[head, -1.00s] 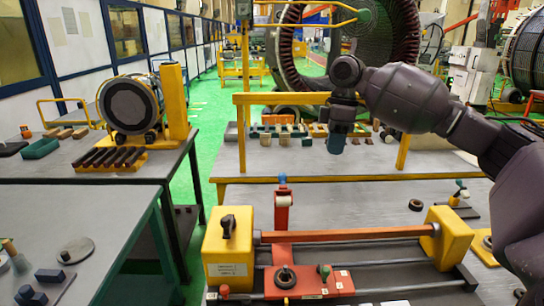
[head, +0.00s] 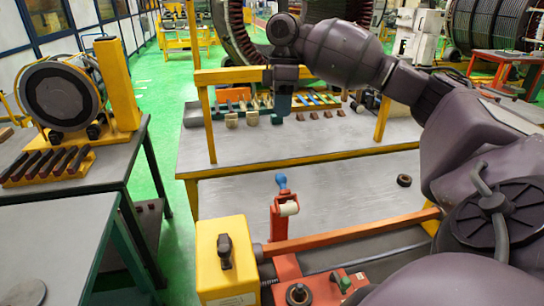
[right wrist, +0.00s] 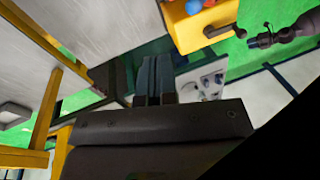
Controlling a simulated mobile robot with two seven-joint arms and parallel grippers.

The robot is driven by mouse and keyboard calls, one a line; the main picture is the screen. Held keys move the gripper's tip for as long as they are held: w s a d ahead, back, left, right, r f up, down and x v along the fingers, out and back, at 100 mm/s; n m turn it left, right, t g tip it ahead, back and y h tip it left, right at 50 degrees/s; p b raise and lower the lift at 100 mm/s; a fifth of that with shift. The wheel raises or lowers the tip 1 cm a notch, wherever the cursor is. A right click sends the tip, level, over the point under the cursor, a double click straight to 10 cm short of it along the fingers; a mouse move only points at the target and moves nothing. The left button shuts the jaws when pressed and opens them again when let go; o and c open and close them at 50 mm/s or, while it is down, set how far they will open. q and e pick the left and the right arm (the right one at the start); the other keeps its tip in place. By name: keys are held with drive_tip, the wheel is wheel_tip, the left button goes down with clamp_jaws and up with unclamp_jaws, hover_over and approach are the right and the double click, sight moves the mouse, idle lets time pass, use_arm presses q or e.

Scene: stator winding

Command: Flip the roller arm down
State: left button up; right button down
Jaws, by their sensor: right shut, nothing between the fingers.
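The roller arm (head: 283,218) is a red upright bracket with a white roller and a blue tip. It stands up on the red carriage (head: 310,283) of the winding fixture in the head view. My right gripper (head: 283,108) hangs fingers down, above the tip in the picture and apart from it. In the right wrist view its fingers (right wrist: 155,78) are together with nothing between them. My left gripper (right wrist: 260,40) appears small at the right of that view, and its jaw state is unclear. It is outside the head view.
The fixture's yellow end block (head: 225,260) with a black handle stands left of the carriage. An orange bar (head: 345,237) runs right from it. A black ring (head: 404,180) lies on the bench behind. A yellow frame (head: 205,120) stands farther back. My right arm covers the fixture's right end.

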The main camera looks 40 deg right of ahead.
use_arm(q)
drive_tip(key=shift+s, duration=0.25)
use_arm(e)
drive_tip(key=shift+s, duration=0.1)
use_arm(q)
drive_tip(key=shift+r+p, duration=0.3)
drive_tip(key=shift+p, duration=0.35)
use_arm(e)
drive_tip(key=s+a+f, duration=0.2)
drive_tip(key=f, duration=0.3)
drive_tip(key=s+a+f, duration=0.2)
drive_tip(key=f, duration=0.4)
drive_tip(key=shift+a, duration=0.2)
use_arm(q)
drive_tip(key=shift+s, duration=0.1)
use_arm(e)
drive_tip(key=shift+s, duration=0.15)
